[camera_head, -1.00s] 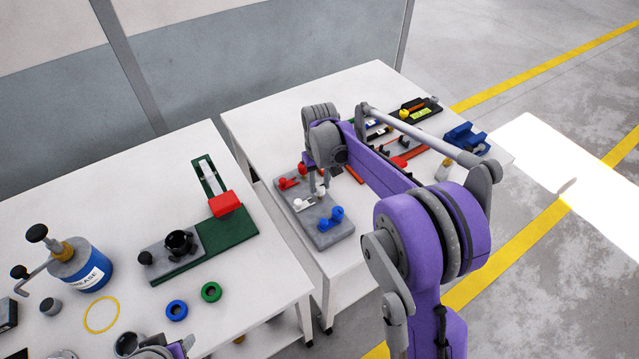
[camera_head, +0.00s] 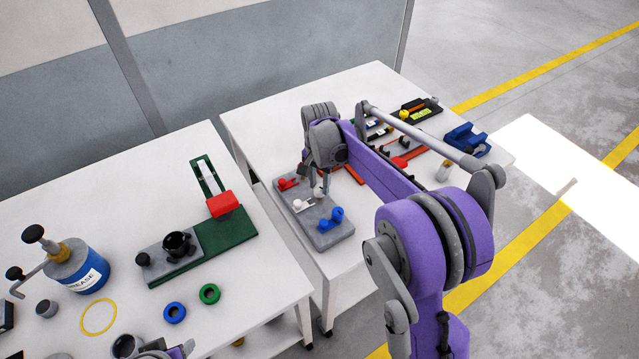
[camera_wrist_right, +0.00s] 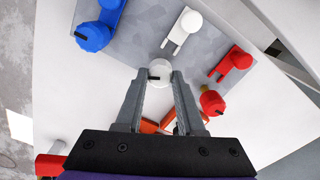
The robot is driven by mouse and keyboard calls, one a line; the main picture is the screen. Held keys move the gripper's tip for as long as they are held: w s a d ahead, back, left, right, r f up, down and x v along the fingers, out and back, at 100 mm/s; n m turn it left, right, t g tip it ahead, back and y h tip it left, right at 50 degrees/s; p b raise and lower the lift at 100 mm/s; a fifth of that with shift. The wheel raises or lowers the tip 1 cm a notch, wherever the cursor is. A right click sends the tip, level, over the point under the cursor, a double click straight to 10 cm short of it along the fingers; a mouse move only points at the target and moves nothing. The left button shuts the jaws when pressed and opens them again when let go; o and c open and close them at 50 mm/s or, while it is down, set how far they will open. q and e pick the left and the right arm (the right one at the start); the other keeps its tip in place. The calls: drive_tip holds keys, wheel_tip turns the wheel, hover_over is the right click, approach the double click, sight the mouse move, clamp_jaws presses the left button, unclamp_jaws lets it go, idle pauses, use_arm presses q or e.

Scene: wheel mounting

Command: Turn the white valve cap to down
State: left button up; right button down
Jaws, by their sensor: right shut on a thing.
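The white valve cap (camera_wrist_right: 160,72) is a round knob with a small dark mark on its left side in the right wrist view. My right gripper (camera_head: 319,190) is shut on it, with a fingertip on either side (camera_wrist_right: 161,78). In the head view the cap is partly hidden by the fingers. A white lever-shaped piece (camera_wrist_right: 183,30) with a round end sits beside it on the grey plate (camera_head: 335,237). My left gripper (camera_head: 172,350) shows only in part at the bottom edge of the head view; its jaws cannot be made out.
A blue cap (camera_head: 336,215) and a red piece (camera_head: 288,184) sit on the same plate. A red cap (camera_wrist_right: 211,102) is close to the right finger. Tools and a blue block (camera_head: 466,138) lie behind. The left table holds a green fixture (camera_head: 230,235) and a grease can (camera_head: 83,268).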

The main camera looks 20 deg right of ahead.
sight(319, 187)
drive_tip(key=m, duration=0.5)
drive_tip(key=shift+r, duration=0.1)
idle(0.4)
drive_tip(key=c, duration=0.5)
unclamp_jaws()
wheel_tip(319, 187, up, 11)
drive_tip(key=shift+f, duration=0.1)
idle(0.4)
